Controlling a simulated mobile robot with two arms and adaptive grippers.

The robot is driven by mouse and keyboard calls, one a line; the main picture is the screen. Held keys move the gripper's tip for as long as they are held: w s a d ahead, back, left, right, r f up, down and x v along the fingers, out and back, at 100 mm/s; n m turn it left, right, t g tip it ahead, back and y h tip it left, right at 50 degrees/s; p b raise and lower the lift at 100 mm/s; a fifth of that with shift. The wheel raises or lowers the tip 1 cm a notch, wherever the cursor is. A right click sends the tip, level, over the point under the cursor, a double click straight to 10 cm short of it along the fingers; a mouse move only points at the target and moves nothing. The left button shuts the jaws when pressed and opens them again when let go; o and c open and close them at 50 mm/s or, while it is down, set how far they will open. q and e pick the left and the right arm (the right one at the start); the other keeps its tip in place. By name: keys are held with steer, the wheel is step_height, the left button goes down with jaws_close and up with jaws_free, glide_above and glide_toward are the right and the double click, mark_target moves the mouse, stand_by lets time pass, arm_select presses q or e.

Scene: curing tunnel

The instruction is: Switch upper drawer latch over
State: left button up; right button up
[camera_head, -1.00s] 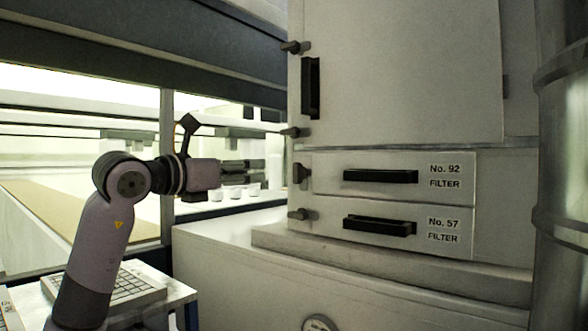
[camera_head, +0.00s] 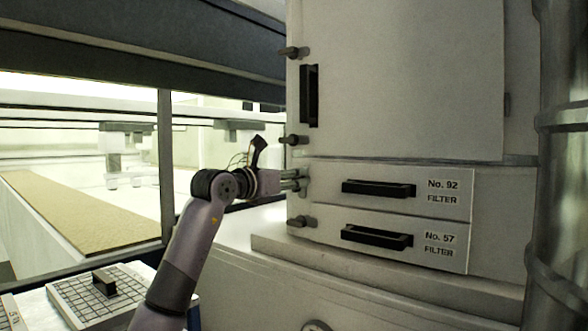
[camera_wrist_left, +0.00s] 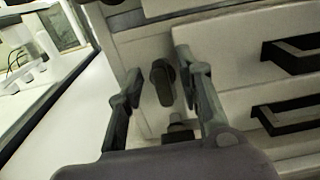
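The upper drawer (camera_head: 430,205), labelled No. 92 FILTER, is shut and has a black bar handle (camera_head: 378,188). Its dark latch (camera_wrist_left: 163,82) shows in the left wrist view, upright along the drawer's edge. In the head view my gripper mostly hides this latch. My left gripper (camera_head: 296,181) is at the latch, pointing at the cabinet front. In the left wrist view its fingers (camera_wrist_left: 156,72) are open, one on each side of the latch, with gaps visible. My right gripper is in neither view.
The lower drawer (camera_head: 435,258), No. 57, is shut; its latch (camera_head: 302,222) lies sideways just below my gripper. Door latches (camera_head: 294,140) sit above. A pipe (camera_head: 560,200) stands at right. A keyboard-like panel (camera_head: 95,295) is at lower left.

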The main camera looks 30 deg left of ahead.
arm_select(q)
steer(key=shift+w, duration=0.5)
jaws_close()
